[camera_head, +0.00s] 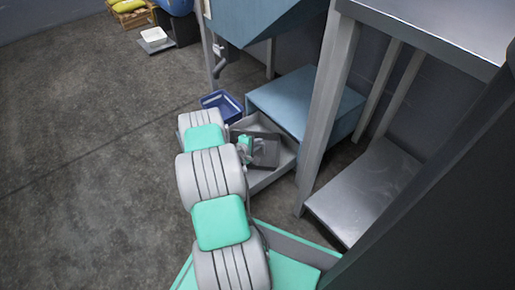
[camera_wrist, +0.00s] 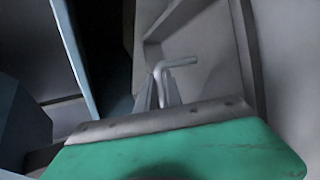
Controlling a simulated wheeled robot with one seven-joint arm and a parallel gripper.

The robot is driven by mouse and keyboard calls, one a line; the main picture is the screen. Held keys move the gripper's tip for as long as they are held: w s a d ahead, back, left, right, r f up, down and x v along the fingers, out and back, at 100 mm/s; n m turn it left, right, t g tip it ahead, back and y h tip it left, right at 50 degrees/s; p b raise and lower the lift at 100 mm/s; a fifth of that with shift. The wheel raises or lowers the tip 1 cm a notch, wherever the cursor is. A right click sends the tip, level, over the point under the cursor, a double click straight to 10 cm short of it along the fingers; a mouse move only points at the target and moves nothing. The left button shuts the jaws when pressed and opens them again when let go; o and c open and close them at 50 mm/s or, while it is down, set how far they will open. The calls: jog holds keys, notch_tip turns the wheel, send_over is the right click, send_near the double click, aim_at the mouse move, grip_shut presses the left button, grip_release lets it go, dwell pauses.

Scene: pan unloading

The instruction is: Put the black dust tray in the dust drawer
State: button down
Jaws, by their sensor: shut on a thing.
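The black dust tray (camera_head: 267,152) shows in the head view as a dark, shallow tray at the open grey dust drawer (camera_head: 284,177), within its outline. I cannot tell whether it rests on the drawer floor or is held above it. My gripper (camera_head: 246,146) is at the tray's left side and shut on it; my arm hides part of the contact. In the wrist view my gripper's narrow fingers (camera_wrist: 164,88) are close together by a bent grey rod (camera_wrist: 178,64), with pale grey walls to the right.
The blue cabinet (camera_head: 305,100) stands behind the drawer. A blue crate (camera_head: 222,104) is on the floor just left of it. A metal table leg (camera_head: 325,115) rises close to the drawer's right. The floor (camera_head: 90,150) at left is clear.

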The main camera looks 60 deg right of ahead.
jog(key=c, duration=1.5)
grip_release()
jog(key=shift+f, duration=0.3)
jog(key=shift+r, duration=0.1)
